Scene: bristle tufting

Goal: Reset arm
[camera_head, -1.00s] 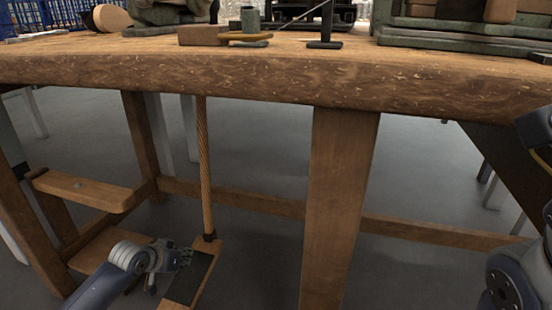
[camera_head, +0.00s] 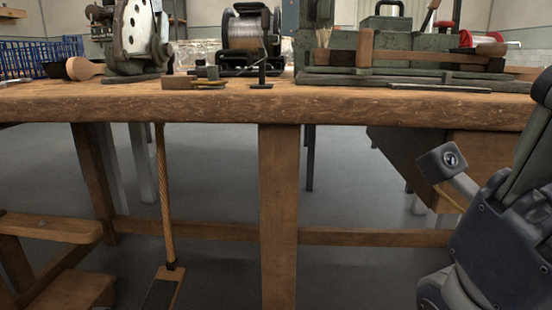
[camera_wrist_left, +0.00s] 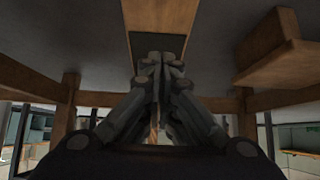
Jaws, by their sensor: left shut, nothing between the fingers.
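My left gripper (camera_wrist_left: 160,65) shows in the left wrist view with its fingers shut and empty. Behind its fingertips is a wooden pedal board (camera_wrist_left: 160,14) with a dark pad; I cannot tell whether they touch. The same pedal (camera_head: 168,285) shows low in the head view, at the foot of a twisted rope (camera_head: 164,190) that hangs from the bench. My left gripper is out of the head view. My right arm (camera_head: 500,235) is at the right edge of the head view, and its gripper fingers are not visible.
A thick wooden workbench (camera_head: 220,108) spans the head view, with machines, a wire spool (camera_head: 248,38) and wooden blocks on top. A bench leg (camera_head: 279,210) and a low crossbar (camera_head: 370,237) stand below. A wooden stool (camera_head: 50,228) is at the lower left.

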